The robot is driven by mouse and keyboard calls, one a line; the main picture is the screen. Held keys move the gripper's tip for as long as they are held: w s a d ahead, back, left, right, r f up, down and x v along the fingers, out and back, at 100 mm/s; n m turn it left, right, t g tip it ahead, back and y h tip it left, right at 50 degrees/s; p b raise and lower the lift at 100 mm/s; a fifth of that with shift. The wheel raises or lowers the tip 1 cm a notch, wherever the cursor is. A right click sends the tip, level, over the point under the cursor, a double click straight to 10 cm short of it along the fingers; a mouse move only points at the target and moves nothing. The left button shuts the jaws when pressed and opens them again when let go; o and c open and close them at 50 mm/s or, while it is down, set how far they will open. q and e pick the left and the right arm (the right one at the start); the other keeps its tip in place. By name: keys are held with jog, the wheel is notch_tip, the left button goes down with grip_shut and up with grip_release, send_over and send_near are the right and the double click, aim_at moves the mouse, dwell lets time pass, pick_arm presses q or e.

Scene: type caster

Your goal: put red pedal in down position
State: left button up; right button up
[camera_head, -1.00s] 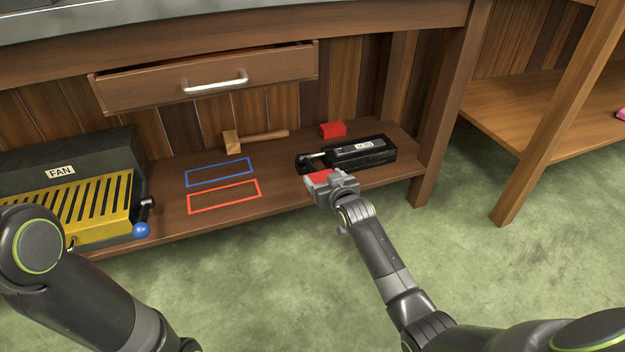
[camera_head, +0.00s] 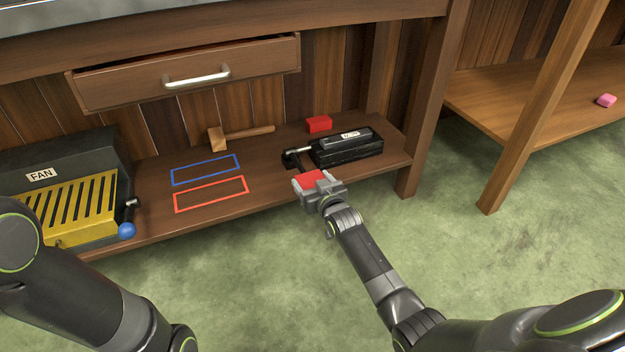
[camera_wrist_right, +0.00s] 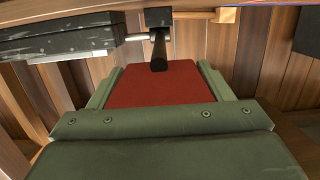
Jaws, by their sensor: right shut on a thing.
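The red pedal (camera_head: 314,178) is at the front edge of the low shelf, in front of a black box with a white label (camera_head: 346,147). A black lever links it to a rod at the box's left end. My right gripper (camera_head: 312,184) is shut on the pedal, with one finger on either side. In the right wrist view the red pedal (camera_wrist_right: 168,83) lies between the two grey fingers, with the black lever meeting its far edge. My left gripper is not in view; only my left arm shows at lower left.
A red block (camera_head: 319,124) sits behind the black box. A wooden mallet (camera_head: 240,135), blue outline (camera_head: 206,169) and red outline (camera_head: 211,194) are on the shelf (camera_head: 150,176). A yellow-fronted FAN box (camera_head: 70,205) stands left. A drawer (camera_head: 185,72) above is slightly open. Green floor lies in front.

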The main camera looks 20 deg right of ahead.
jog(key=shift+s+f, duration=0.25)
jog(key=shift+f, duration=0.8)
jog(key=o, duration=1.1)
jog(key=shift+a+f, duration=0.1)
jog(key=shift+a, duration=0.05)
jog(key=shift+o, duration=1.3)
jog(key=shift+w, duration=0.1)
jog(key=shift+r, duration=0.25)
